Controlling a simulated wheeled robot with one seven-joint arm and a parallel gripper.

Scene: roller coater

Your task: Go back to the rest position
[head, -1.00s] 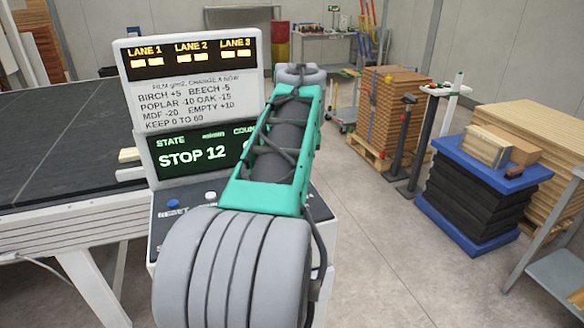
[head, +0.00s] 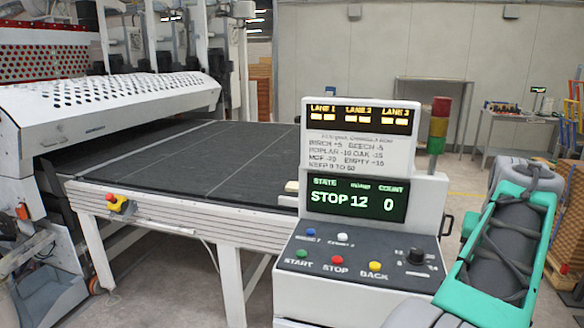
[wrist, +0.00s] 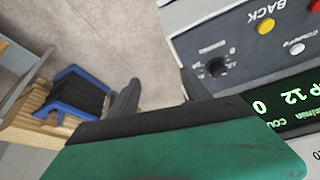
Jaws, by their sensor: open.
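My gripper (wrist: 158,78) shows in the wrist view with its two dark fingers apart and nothing between them. It is beside the control console, with bare floor behind the fingers. In the head view my arm crosses the right side and the gripper itself is not seen. The console panel (head: 335,262) has green, red, yellow, blue and white buttons and a dark knob (head: 416,256). The knob also shows close to the right finger in the wrist view (wrist: 217,67). The display (head: 355,199) reads STOP, 12 and count 0.
A dark conveyor bed (head: 215,165) runs behind and left of the console into a white machine (head: 110,105). A signal light (head: 438,125) stands at the console's right. A blue platform (wrist: 78,93) is at left in the wrist view.

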